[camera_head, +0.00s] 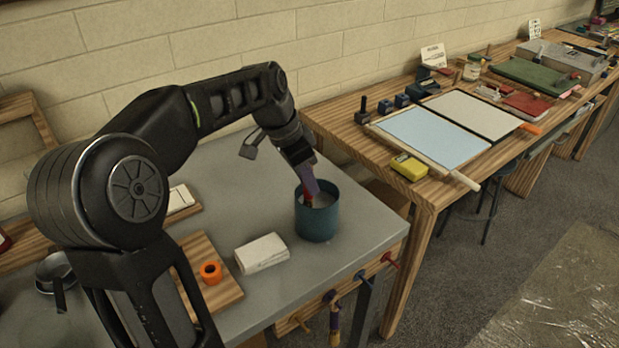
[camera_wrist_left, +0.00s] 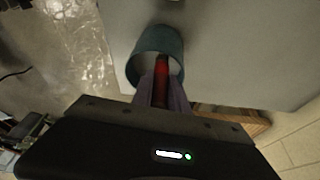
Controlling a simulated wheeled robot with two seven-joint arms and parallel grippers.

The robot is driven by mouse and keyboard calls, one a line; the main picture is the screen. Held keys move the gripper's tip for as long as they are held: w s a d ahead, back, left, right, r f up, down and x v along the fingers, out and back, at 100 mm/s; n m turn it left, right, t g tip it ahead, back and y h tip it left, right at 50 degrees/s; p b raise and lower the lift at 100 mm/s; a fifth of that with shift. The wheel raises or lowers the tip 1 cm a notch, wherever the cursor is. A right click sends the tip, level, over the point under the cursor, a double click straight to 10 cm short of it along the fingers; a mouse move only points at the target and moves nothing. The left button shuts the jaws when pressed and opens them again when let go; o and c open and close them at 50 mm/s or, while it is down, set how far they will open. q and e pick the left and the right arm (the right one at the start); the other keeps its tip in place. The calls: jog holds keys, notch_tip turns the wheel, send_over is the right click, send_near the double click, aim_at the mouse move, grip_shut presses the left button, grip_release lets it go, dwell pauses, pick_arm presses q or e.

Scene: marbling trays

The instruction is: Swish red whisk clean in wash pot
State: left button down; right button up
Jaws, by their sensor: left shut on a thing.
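The wash pot (camera_head: 316,222) is a blue-teal round pot near the right edge of the grey table. In the left wrist view the pot (camera_wrist_left: 143,49) is straight ahead of the fingers. My left gripper (camera_head: 308,190) reaches down into the pot's mouth from above. It is shut on the red whisk (camera_head: 306,201), and only a small red part shows. In the left wrist view the red handle (camera_wrist_left: 160,84) stands between the two fingers and points into the pot. The whisk's lower end is hidden inside the pot. My right gripper is not in view.
An orange ring (camera_head: 210,271) sits on a wooden board (camera_head: 221,295). Tools hang along the table's front edge.

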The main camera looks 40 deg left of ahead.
pick_arm(q)
jog(key=shift+d, duration=0.1)
jog(key=shift+s+d, duration=0.3)
jog(key=shift+d, duration=0.45)
jog(key=shift+w+d, duration=0.65)
jog(key=shift+w, duration=0.1)
jog(key=shift+w+a, duration=0.2)
jog(key=shift+w, duration=0.55)
jog(key=shift+p, duration=0.3)
